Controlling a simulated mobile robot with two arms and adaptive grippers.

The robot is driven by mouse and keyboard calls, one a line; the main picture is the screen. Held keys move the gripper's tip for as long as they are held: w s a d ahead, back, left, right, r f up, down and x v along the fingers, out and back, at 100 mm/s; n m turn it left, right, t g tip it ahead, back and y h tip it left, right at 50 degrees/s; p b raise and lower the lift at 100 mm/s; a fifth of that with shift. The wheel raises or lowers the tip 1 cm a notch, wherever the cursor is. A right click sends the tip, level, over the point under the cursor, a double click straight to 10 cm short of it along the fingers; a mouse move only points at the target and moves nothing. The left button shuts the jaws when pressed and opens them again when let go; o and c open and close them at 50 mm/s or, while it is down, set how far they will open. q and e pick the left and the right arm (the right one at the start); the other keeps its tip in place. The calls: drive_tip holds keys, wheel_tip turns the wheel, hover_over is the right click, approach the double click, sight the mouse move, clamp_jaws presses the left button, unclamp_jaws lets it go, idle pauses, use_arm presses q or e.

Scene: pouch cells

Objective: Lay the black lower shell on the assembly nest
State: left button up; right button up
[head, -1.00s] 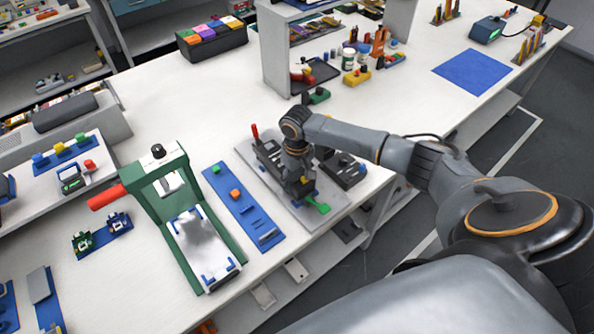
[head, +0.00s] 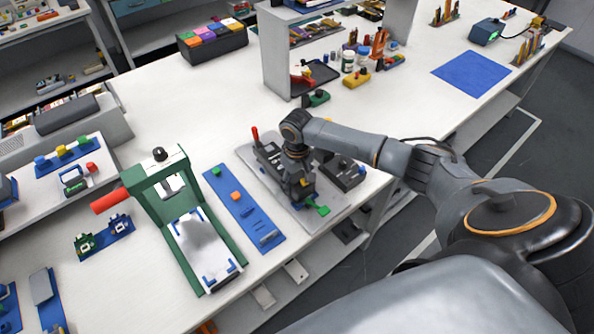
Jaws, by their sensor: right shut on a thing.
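My right gripper (head: 299,186) points down over a grey plate (head: 276,196) near the front edge of the white table. It is shut on a dark piece at its fingertips, apparently the black lower shell, which is mostly hidden by the fingers. The grey plate carries black fixtures, and I take it to hold the assembly nest. One black fixture (head: 267,153) with a red upright handle stands left of the gripper. I cannot tell whether the held piece touches the fixture below. A green part (head: 322,210) shows just in front of the fingers. My left gripper is out of view.
A black box-shaped unit (head: 347,175) stands right of the gripper. A blue strip (head: 241,205) with small parts and a green press frame (head: 152,178) with a red handle stand to the left. A shelf unit (head: 276,60) rises behind.

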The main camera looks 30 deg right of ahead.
drive_tip(key=shift+f+b, duration=0.5)
drive_tip(key=shift+f, duration=0.45)
drive_tip(key=o, duration=1.2)
drive_tip(key=shift+o, duration=0.2)
wheel_tip(320, 180, up, 12)
